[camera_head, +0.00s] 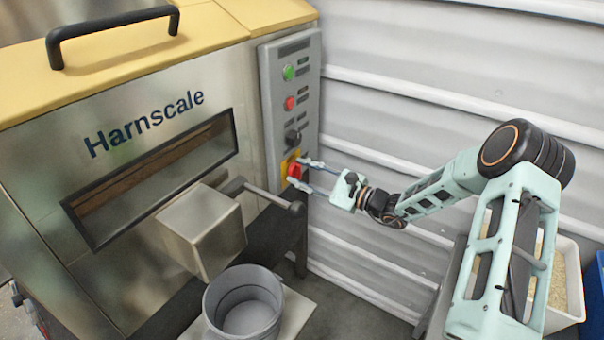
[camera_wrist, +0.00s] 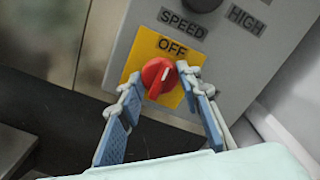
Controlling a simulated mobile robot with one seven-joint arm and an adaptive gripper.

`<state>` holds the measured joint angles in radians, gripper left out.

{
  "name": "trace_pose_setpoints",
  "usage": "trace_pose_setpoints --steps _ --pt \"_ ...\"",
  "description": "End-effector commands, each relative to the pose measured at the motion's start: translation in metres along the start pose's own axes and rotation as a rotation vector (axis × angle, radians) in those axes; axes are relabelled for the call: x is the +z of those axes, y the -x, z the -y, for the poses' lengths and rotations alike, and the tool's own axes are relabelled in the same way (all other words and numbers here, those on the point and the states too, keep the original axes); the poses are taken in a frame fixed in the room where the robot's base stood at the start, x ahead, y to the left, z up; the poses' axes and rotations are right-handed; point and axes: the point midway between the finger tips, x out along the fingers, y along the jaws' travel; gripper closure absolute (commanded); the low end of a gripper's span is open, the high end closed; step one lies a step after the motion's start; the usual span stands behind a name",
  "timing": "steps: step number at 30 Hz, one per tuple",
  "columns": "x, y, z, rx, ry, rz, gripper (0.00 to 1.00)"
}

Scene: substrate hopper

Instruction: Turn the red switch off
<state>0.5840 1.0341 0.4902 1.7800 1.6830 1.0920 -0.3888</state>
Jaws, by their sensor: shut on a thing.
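The red switch (camera_head: 294,171) is a round rotary knob on a yellow plate (camera_wrist: 143,57) low on the grey control panel. My gripper (camera_head: 299,173) reaches in from the right. In the wrist view the fingers of my gripper (camera_wrist: 156,82) are on both sides of the knob and shut on it. The lower part of the plate is partly hidden by the fingers.
The grey panel (camera_head: 270,110) also carries a green button (camera_head: 289,72), a red button (camera_head: 290,103) and a black speed knob (camera_head: 293,136). A metal lever (camera_head: 270,195) juts out below my gripper. A grey bucket (camera_head: 243,305) stands beneath the spout (camera_head: 203,230).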

Motion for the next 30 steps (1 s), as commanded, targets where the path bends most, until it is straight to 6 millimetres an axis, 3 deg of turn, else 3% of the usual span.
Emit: trace_pose_setpoints --steps 1,2,6,17,20,30 --pt "-0.001 0.001 -0.001 0.002 0.002 -0.001 0.92" --pt "-0.001 0.001 -0.001 0.002 0.002 -0.001 0.66" --pt "-0.001 0.001 0.0 0.001 0.001 -0.001 0.5" --pt "-0.001 0.006 0.0 0.0 0.0 -0.002 0.5" --pt "-0.001 0.019 0.001 -0.001 0.001 -0.003 0.5" --pt "-0.001 0.09 0.001 -0.002 0.0 -0.003 0.5"
